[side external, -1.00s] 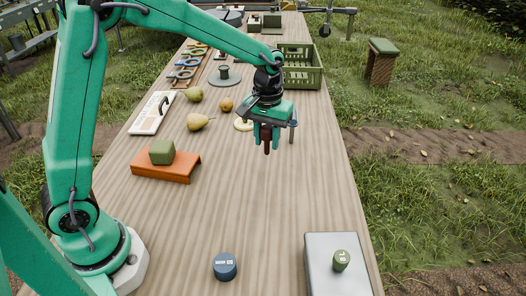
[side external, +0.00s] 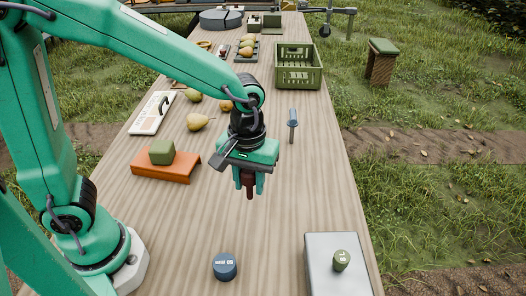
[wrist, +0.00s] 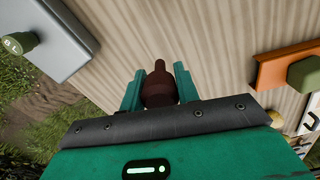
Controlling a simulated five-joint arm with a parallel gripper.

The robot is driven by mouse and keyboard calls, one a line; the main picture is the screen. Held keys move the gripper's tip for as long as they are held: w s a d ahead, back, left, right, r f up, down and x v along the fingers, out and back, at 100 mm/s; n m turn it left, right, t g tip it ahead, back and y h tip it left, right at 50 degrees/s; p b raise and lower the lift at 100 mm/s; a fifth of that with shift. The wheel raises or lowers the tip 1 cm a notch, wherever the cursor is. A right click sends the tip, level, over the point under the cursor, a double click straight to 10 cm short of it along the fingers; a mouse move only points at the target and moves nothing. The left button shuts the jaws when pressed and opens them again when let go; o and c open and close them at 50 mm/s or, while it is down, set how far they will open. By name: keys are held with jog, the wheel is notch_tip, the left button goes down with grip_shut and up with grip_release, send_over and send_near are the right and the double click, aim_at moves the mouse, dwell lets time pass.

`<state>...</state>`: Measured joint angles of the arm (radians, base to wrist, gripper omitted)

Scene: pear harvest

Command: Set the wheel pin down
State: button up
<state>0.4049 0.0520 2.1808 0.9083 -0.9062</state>
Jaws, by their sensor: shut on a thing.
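The wheel pin (side external: 250,188) is a dark red-brown peg with a narrow tip. My gripper (side external: 249,184) is shut on it and holds it tip down above the middle of the wooden table. In the wrist view the pin (wrist: 158,85) sits between the two green fingers of my gripper (wrist: 159,88), with its narrow end pointing away from the wrist. Bare table shows beyond the tip. The gap between the tip and the table is hard to judge.
An orange stand (side external: 163,172) with a green block (side external: 161,151) is to the left. A blue cylinder (side external: 224,267) and a grey box (side external: 338,265) are in front. The table between is clear.

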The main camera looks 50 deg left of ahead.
jog(key=shift+s+d+f, duration=0.1)
jog(key=shift+s+d, duration=0.15)
jog(key=shift+s, duration=0.6)
jog(key=shift+s+d+f, duration=0.1)
jog(key=shift+s+d, duration=0.1)
jog(key=shift+s, duration=0.65)
jog(key=w+a+f, duration=0.2)
jog(key=a, duration=0.1)
jog(key=w+a+f, duration=0.2)
jog(key=w+a, duration=0.1)
jog(key=w+a+f, duration=0.2)
jog(key=a+f, duration=0.1)
jog(key=shift+w, duration=0.2)
jog(key=shift+f, duration=1.95)
jog(key=shift+f, duration=0.1)
jog(key=o, duration=1)
notch_tip(320, 180, up, 12)
